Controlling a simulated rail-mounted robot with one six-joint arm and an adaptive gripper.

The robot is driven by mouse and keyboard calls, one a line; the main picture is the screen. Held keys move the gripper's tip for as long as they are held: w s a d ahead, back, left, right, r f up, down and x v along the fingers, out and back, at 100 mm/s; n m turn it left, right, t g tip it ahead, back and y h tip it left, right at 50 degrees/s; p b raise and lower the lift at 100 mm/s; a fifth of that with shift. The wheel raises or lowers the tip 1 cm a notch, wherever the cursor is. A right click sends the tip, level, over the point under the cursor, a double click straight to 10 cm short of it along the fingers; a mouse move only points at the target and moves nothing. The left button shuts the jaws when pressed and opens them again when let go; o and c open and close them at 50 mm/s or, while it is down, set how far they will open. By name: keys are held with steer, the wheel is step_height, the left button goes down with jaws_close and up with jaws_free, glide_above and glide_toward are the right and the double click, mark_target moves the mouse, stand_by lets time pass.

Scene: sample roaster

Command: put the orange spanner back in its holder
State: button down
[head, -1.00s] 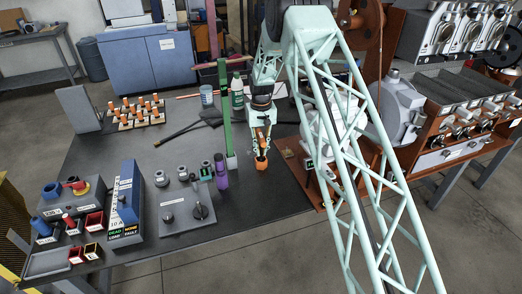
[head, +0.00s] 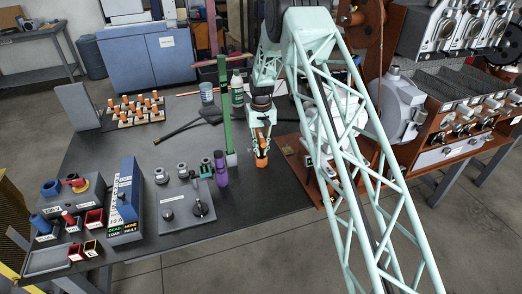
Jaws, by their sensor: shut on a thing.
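My gripper (head: 261,148) points down over the right part of the dark bench, just right of the green upright post. It is shut on the orange spanner (head: 262,153), of which only a small part shows at the fingertips. An orange cup-like piece (head: 262,162) shows directly below the fingers and looks like the holder. The two orange shapes run together in this small view. I cannot tell where the spanner ends, whether it is inside the holder, or whether it touches the rim.
A green post (head: 226,110) and a purple cylinder (head: 221,172) stand close on the left. A green bottle (head: 237,90) and pale cup (head: 206,93) stand behind. Racks of orange-topped pieces (head: 137,110) are at back left. The bench front (head: 265,195) is clear.

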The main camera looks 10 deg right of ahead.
mark_target(261, 135)
steer(key=shift+f, duration=0.4)
steer(key=c, duration=2.5)
jaws_free()
steer(key=shift+r, duration=0.1)
step_height(261, 135, up, 11)
steer(key=shift+r, duration=0.45)
steer(key=shift+r, duration=0.15)
